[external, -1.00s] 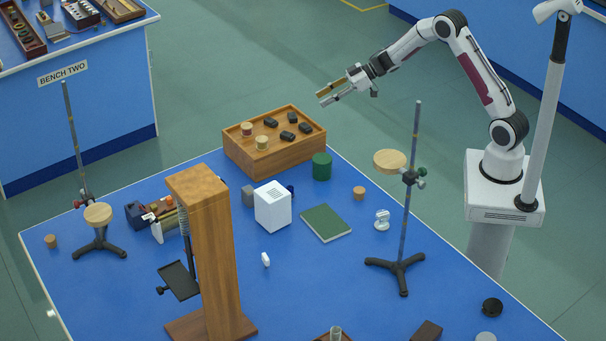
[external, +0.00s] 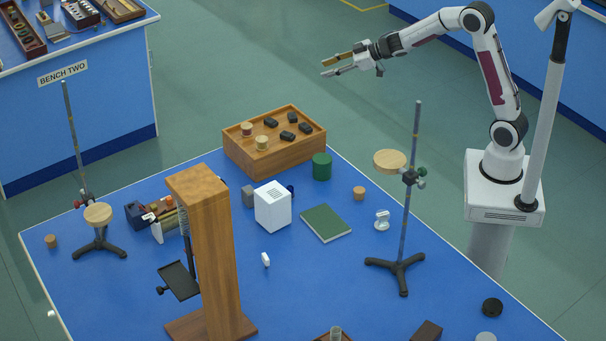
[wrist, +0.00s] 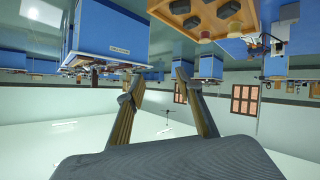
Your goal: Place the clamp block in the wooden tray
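The wooden tray (external: 285,159) stands at the far end of the blue bench. Several black blocks (external: 288,136) and two pale round pieces (external: 261,142) sit in it. The tray (wrist: 163,8) also shows upside down at the top of the wrist view. I cannot tell for sure which thing is the clamp block; a small whitish, notched piece (external: 382,220) lies right of the green book. My gripper (external: 327,67) is high in the air, above and right of the tray. Its fingers (wrist: 160,84) are apart with nothing between them.
A ring stand (external: 403,230) rises at the right of the bench, and a tall wooden post (external: 208,250) at front. A white box (external: 272,207), green book (external: 326,223) and green cylinder (external: 322,166) lie between. Blue surface at front centre is mostly clear.

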